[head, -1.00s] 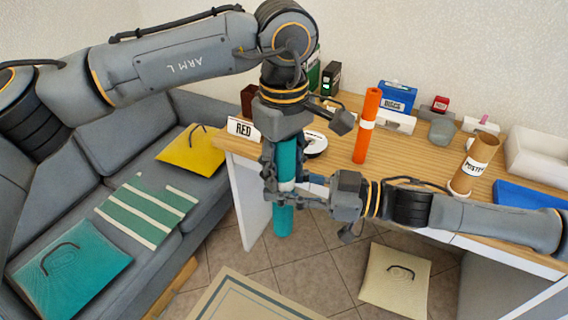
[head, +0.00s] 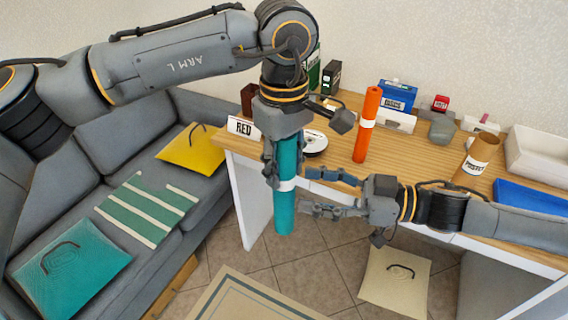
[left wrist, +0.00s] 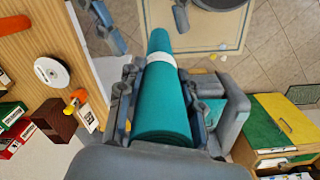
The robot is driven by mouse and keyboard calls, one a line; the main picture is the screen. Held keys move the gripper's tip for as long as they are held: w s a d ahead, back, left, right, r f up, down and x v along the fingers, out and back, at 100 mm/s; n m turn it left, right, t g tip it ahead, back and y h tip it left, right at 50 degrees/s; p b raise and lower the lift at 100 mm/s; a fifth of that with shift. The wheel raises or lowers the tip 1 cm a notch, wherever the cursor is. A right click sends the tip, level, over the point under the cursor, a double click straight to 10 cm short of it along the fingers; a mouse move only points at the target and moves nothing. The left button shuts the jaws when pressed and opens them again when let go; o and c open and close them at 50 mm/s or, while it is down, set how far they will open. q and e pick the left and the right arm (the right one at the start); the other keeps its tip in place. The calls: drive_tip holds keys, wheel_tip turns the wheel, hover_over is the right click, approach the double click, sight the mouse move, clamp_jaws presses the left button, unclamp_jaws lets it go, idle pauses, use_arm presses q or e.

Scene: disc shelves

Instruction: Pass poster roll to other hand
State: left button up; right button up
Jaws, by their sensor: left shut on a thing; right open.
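A teal poster roll (head: 286,212) with a white band hangs upright in front of the desk's left end in the head view. My left gripper (head: 284,170) points down and is shut on its upper part. The teal roll (left wrist: 160,105) also lies between the left gripper's fingers (left wrist: 165,95) in the left wrist view. My right gripper (head: 308,192) is open and level, just right of the roll near its white band. Its fingers point at the roll and do not wrap around it. An orange roll (head: 366,135) stands upright on the desk.
A grey sofa (head: 80,185) with cushions is at left. Tiled floor lies below the roll.

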drive_tip(key=v, duration=0.6)
drive_tip(key=w+d+f+m+t+h, duration=0.1)
drive_tip(key=w+f+m+t+h, duration=0.15)
drive_tip(key=w+f, duration=0.6)
drive_tip(key=w+d+f+m+t+h, duration=0.2)
drive_tip(key=w+f+t+h, duration=0.3)
drive_tip(key=f, duration=0.7)
drive_tip(key=s+d+f+m+g+h, duration=0.1)
drive_tip(key=d+f+m+h, duration=0.15)
drive_tip(key=f, duration=0.75)
drive_tip(key=s+d+f+m+g+h, duration=0.1)
drive_tip(key=d+f+m+h, duration=0.2)
drive_tip(key=f, duration=0.8)
drive_tip(key=s+d+f+m+g+h, duration=0.1)
drive_tip(key=s+d+f+g+h, duration=0.1)
drive_tip(key=s+f, duration=0.75)
drive_tip(key=s+d+f+g+h, duration=0.2)
drive_tip(key=s+d+f, duration=0.1)
drive_tip(key=s+f, duration=0.65)
drive_tip(key=s+a+f+g, duration=0.2)
drive_tip(key=s+f, duration=0.2)
drive_tip(key=s, duration=0.9)
drive_tip(key=s+a+f+m+g, duration=0.1)
drive_tip(key=s+a+f+g, duration=0.1)
drive_tip(key=s, duration=1.1)
wheel_tip(320, 180, down, 2)
drive_tip(key=shift+s+f+g, duration=0.1)
drive_tip(key=shift+s+g, duration=0.3)
drive_tip(key=shift+g, duration=0.35)
